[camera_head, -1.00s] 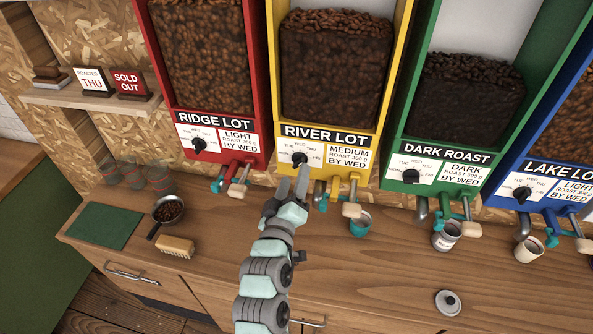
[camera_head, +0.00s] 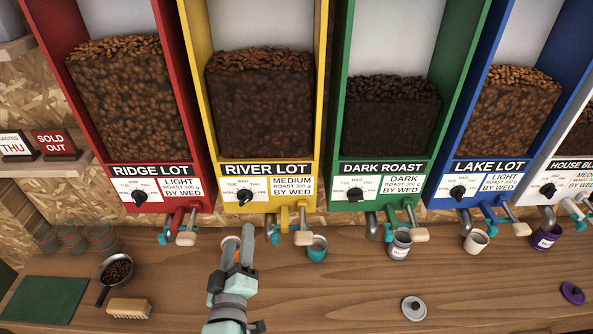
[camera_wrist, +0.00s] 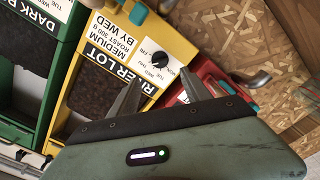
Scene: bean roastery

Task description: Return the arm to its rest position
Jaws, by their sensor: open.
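My gripper (camera_head: 238,248) is open and empty in the head view. Its fingers point up the picture, over the wooden counter, just below the yellow River Lot dispenser (camera_head: 262,190). In the wrist view the two fingers of my gripper (camera_wrist: 165,90) stand apart with nothing between them. The River Lot label and its black dial (camera_wrist: 160,60) show upside down beyond the fingers. In the head view the same dial (camera_head: 244,194) stands above the gripper, with a gap between them.
Ridge Lot (camera_head: 140,170), Dark Roast (camera_head: 383,168) and Lake Lot (camera_head: 490,167) dispensers flank it. A teal cup (camera_head: 317,249), a pan of beans (camera_head: 116,270), a brush (camera_head: 129,308) and a grey lid (camera_head: 414,308) stand on the counter (camera_head: 340,300). The front middle is mostly clear.

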